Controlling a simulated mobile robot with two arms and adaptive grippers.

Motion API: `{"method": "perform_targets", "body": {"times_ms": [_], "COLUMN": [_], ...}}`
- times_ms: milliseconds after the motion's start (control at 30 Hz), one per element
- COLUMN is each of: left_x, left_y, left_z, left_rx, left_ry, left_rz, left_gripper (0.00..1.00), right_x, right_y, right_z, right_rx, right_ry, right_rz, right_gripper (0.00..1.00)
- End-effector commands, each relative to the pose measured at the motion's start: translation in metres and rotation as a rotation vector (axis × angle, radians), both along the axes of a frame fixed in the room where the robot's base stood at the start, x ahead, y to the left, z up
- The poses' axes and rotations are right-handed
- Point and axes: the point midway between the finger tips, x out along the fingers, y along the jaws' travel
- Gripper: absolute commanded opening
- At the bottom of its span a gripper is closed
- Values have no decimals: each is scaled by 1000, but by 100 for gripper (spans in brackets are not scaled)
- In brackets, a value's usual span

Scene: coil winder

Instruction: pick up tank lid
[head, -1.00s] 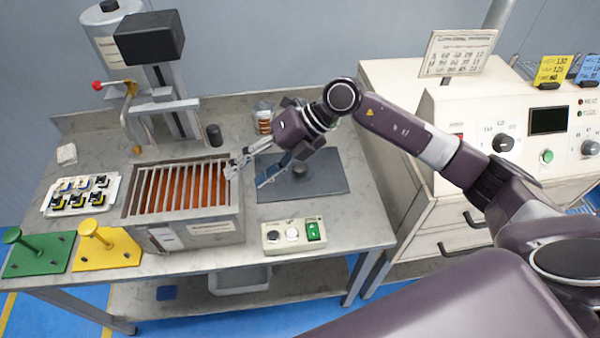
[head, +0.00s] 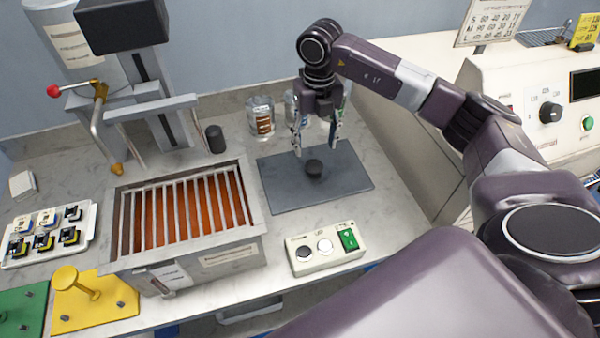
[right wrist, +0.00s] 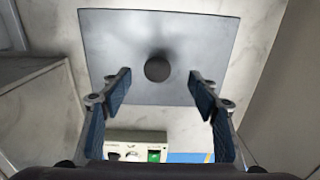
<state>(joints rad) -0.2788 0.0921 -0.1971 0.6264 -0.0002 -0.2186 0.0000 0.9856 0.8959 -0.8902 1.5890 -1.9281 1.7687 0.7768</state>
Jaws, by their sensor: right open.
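The tank lid (head: 285,190) is a flat dark grey plate with a round black knob (head: 314,168) at its middle. It lies flat on the bench to the right of the tank (head: 192,257). My right gripper (head: 318,150) points down above the lid, its open fingers spread to either side of the knob. In the right wrist view the lid (right wrist: 115,45) lies beyond the fingertips, with its knob (right wrist: 158,68) between them, apart from both. My left gripper is not in view.
The tank's open top shows bars over reddish-brown contents. A control box (head: 325,250) stands in front of the lid, and glass jars (head: 261,116) stand behind it. A tray of small parts (head: 48,235) and a yellow stand (head: 95,300) are at the left.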

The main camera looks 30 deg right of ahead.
Motion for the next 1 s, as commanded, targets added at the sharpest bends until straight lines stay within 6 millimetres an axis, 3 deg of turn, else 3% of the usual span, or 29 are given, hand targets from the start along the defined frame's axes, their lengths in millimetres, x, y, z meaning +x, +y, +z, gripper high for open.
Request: {"method": "perform_targets", "body": {"times_ms": [367,533,800,1000], "left_x": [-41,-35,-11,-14], "left_y": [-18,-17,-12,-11], "left_z": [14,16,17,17], "left_rx": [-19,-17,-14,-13], "left_ry": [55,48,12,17], "left_rz": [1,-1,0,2], "left_gripper": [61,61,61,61], "right_x": [-4,-3,-3,-3], "right_y": [10,9,9,9], "right_z": [-46,-67,-70,-70], "right_rx": [2,1,2,2], "right_ry": [5,2,0,0], "right_rz": [2,0,1,1], "right_gripper": [55,55,55,33]}}
